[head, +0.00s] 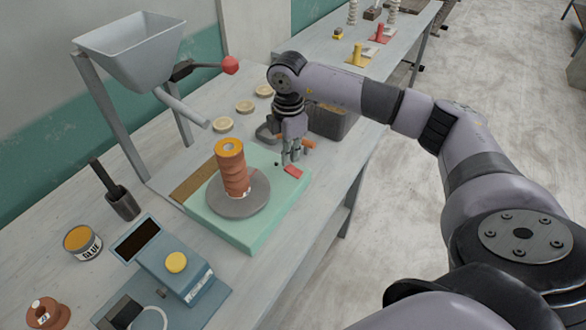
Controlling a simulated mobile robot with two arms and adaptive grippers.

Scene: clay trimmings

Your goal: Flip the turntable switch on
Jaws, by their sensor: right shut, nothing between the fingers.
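The turntable is a pale green box (240,235) on the bench, with a round grey disc (252,205) on top. A ribbed reddish-brown clay cylinder (235,180) stands upright on the disc. A small red part (293,172), which looks like the switch, is at the box's far right corner. I cannot tell its on or off position. My right gripper (290,160) points down just above and beside the red part. Its fingers are shut and empty; whether they touch the switch is unclear. My left gripper is not in view.
A grey hopper (135,50) with a red-knobbed lever (230,65) stands at back left. Several pale discs (245,106) and a grey bin (330,122) lie behind the turntable. A blue device (175,268) and a glue can (82,243) are in front. A second bench (340,50) is farther back.

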